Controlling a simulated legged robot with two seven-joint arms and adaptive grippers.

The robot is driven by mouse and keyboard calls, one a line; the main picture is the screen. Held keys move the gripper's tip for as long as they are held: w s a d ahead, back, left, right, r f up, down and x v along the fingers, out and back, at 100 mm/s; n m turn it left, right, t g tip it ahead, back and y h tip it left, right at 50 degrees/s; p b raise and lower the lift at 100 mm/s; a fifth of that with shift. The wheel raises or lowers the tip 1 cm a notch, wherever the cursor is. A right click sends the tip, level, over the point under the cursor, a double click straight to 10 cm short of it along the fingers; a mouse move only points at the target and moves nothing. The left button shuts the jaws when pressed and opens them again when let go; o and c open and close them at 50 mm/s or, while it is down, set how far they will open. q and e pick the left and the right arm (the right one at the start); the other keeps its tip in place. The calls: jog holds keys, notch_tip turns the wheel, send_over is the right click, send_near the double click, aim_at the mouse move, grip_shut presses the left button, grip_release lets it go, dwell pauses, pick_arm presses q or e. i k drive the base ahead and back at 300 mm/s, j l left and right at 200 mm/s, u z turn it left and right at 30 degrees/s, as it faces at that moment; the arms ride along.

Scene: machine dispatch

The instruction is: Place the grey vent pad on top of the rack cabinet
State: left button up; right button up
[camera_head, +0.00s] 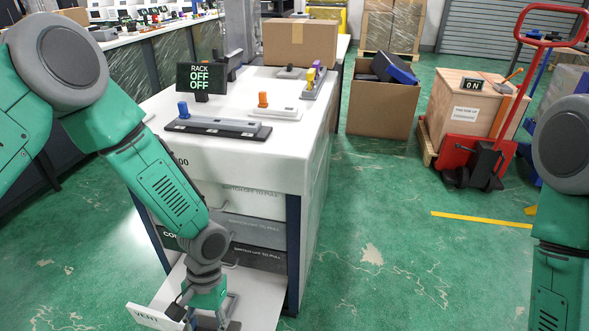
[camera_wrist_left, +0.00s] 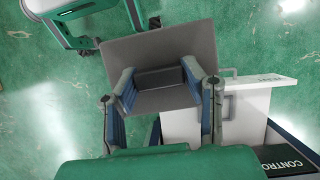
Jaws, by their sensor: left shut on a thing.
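The grey vent pad (camera_wrist_left: 165,42) is a flat grey plate with a raised grip block in the left wrist view. My left gripper (camera_wrist_left: 160,80) is shut on that block, with a finger on each side. In the head view my left gripper (camera_head: 207,314) is low at the front of the rack cabinet, by the open drawer marked VENT (camera_head: 155,317); the pad is mostly hidden there. The white drawer also shows in the left wrist view (camera_wrist_left: 238,108), partly behind the pad. The rack cabinet (camera_head: 290,150) has a white top. My right gripper is out of view.
The cabinet top holds a "RACK OFF OFF" display (camera_head: 202,78), a grey bar with a blue knob (camera_head: 215,126), a white plate with an orange knob (camera_head: 277,112) and a cardboard box (camera_head: 300,41). A red pallet jack (camera_head: 480,160) stands right. The middle floor is clear.

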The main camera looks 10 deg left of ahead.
aim_at(279, 83)
jog(key=i+l+u, duration=0.15)
jog(key=l, duration=0.35)
jog(key=i+l+u, duration=0.2)
jog(key=l, duration=0.3)
jog(key=l+u, duration=0.15)
jog(key=l, duration=0.4)
jog(key=i+l+u, duration=0.3)
jog(key=i+l, duration=0.15)
jog(key=l, duration=0.2)
jog(key=i+l+u, duration=0.25)
jog(key=i+l, duration=0.15)
jog(key=l, duration=0.35)
